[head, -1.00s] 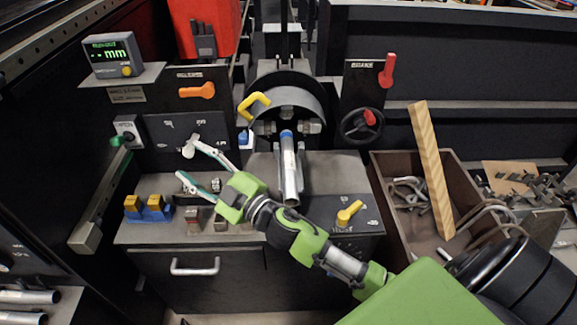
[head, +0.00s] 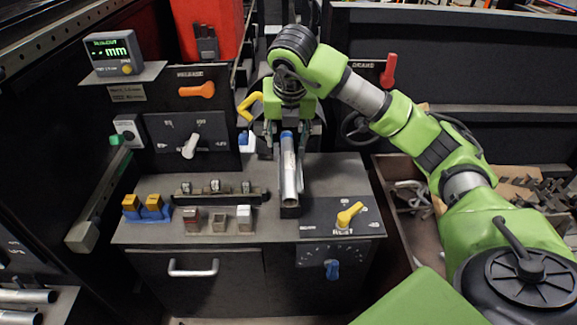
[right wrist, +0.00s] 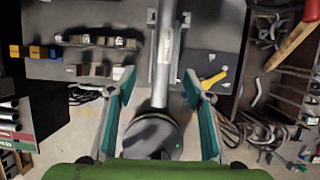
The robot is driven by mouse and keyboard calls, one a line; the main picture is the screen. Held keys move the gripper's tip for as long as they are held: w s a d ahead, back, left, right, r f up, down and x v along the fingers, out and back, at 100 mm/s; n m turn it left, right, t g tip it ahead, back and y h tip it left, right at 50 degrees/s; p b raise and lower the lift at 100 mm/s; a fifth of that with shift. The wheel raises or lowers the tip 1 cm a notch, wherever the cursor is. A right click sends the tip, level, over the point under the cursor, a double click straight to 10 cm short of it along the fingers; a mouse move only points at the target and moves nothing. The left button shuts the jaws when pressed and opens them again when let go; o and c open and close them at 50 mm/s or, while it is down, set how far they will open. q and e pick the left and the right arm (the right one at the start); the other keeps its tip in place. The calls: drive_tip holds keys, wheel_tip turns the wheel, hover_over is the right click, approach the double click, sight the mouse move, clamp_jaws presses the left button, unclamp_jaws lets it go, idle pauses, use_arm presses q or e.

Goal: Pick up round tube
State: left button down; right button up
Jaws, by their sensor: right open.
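The round tube (head: 290,178) is a silver cylinder with a blue band near its upper end. In the head view it lies in a support at the middle of the machine's grey top. My right gripper (head: 288,142) is over the tube's far, blue-banded end, pointing down. In the right wrist view the silver tube (right wrist: 163,62) runs between the two teal-padded fingers of the open right gripper (right wrist: 161,88), with a gap on each side. My left gripper is not in view.
A yellow lever (head: 349,214) stands right of the tube. Several small blocks and a rail (head: 222,196) are on the left. A dark crate (head: 385,172) of metal parts is at the right, partly hidden by my arm. The chuck behind is mostly covered by my gripper.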

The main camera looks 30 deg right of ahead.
drive_tip(key=p, duration=0.1)
hover_over(288, 160)
drive_tip(key=s+a, duration=0.1)
drive_tip(key=s, duration=0.1)
drive_tip(key=f, duration=0.7)
drive_tip(key=shift+s+f, duration=0.2)
drive_tip(key=shift+f, duration=0.05)
drive_tip(key=shift+p+x, duration=0.95)
drive_tip(key=shift+x, duration=1.75)
drive_tip(key=shift+w+r, duration=0.15)
drive_tip(key=shift+w, duration=0.1)
clamp_jaws()
